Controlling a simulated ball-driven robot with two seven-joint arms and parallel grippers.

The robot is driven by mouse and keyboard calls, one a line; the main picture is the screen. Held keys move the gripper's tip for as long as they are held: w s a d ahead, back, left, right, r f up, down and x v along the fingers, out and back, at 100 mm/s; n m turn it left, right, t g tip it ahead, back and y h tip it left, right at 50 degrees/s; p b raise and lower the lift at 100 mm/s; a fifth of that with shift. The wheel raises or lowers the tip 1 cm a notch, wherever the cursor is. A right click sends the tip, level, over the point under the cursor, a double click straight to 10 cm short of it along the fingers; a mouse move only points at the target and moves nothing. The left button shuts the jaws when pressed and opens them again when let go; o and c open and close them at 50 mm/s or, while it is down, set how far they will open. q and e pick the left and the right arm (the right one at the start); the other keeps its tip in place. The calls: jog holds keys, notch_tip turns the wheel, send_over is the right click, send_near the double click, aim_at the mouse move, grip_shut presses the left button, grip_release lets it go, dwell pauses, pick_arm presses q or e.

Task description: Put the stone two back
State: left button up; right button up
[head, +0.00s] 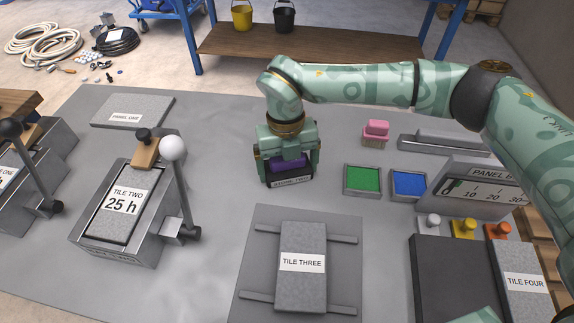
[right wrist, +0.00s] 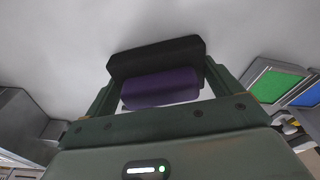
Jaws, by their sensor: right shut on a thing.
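My right gripper (head: 288,160) comes down over the middle of the grey table and is shut on a purple block (head: 287,165). Just beneath it is a black part (head: 296,175) with a small, hard-to-read label on its front edge. I take the purple block to be stone two. In the right wrist view the purple block (right wrist: 160,88) lies between the fingers of the gripper (right wrist: 160,95), with the black part (right wrist: 155,58) beyond it. I cannot tell whether the black part is the stone's body or its holder.
A pink block (head: 376,130) stands to the right, near green (head: 363,179) and blue (head: 408,184) pads. Tile three (head: 302,285) lies in front. The lever press with tile two (head: 124,205) is at left, and a panel (head: 487,188) at right.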

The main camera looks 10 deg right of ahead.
dwell(0.3)
jog(key=shift+s+f, duration=0.1)
jog(key=shift+f, duration=0.2)
jog(key=o, duration=0.8)
jog(key=shift+f, duration=0.1)
jog(key=shift+o, duration=0.2)
jog(key=shift+s+f, duration=0.1)
pick_arm(q)
jog(key=shift+f, duration=0.1)
jog(key=r+p, duration=0.1)
jog(key=w+r+p, duration=0.1)
jog(key=r+p, duration=0.1)
jog(key=shift+w, duration=0.2)
pick_arm(e)
jog(key=r, duration=0.4)
jog(key=w+r, duration=0.1)
jog(key=r, duration=0.8)
jog(key=shift+w, duration=0.35)
